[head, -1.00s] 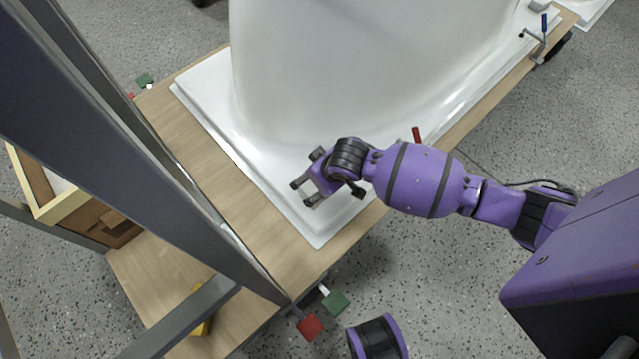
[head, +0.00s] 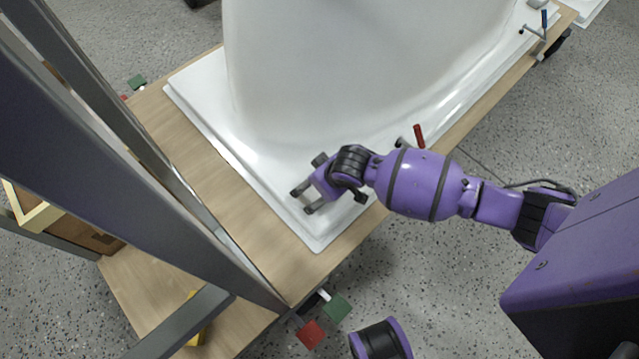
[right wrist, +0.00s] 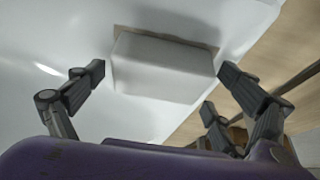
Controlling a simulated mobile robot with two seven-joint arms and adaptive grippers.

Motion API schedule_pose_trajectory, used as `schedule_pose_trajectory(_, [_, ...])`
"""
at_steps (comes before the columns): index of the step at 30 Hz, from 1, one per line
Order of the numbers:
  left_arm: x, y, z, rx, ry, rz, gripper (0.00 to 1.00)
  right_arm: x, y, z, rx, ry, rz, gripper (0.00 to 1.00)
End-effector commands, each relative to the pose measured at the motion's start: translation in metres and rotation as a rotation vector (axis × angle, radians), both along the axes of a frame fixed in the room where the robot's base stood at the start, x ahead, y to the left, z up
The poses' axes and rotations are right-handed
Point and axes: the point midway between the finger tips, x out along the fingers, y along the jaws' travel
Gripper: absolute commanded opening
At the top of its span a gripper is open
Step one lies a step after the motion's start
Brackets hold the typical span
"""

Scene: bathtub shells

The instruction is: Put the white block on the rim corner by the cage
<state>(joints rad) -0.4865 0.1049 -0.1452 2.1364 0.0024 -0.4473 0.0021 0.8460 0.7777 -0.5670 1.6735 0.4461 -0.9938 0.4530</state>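The white block (right wrist: 163,68) lies on the white surface of the shell in the right wrist view, between my right gripper's fingertips (right wrist: 163,72). Narrow gaps show on both sides of it. In the head view the right gripper (head: 301,201) is open, low over the rim of the white tub shell (head: 235,150) near its front corner. I cannot make out the block there, white against white. The cage (head: 120,175) is the grey post frame at the left, beside the table end with that corner. My left gripper is not in view.
A wooden table (head: 225,200) carries the shell. A red-handled clamp (head: 418,135) and a blue-handled clamp (head: 543,20) grip the right edge. Red (head: 311,334) and green (head: 336,307) pieces stick out at the front edge. Speckled floor is open at right.

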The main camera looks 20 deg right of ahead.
Motion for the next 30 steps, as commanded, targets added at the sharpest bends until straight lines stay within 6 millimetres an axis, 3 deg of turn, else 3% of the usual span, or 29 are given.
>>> schedule_pose_trajectory(11, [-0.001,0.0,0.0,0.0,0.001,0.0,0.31,0.0,0.0,0.004,0.0,-0.001,0.002,0.96])
schedule_pose_trajectory(14, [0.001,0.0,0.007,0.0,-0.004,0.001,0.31,-0.004,-0.002,0.016,-0.001,0.0,0.001,0.96])
schedule_pose_trajectory(24, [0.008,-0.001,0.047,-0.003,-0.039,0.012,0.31,-0.029,-0.011,0.085,0.0,-0.003,0.001,0.96])
schedule_pose_trajectory(30, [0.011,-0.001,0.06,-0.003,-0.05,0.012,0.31,-0.04,-0.015,0.109,0.0,-0.001,0.0,0.96])
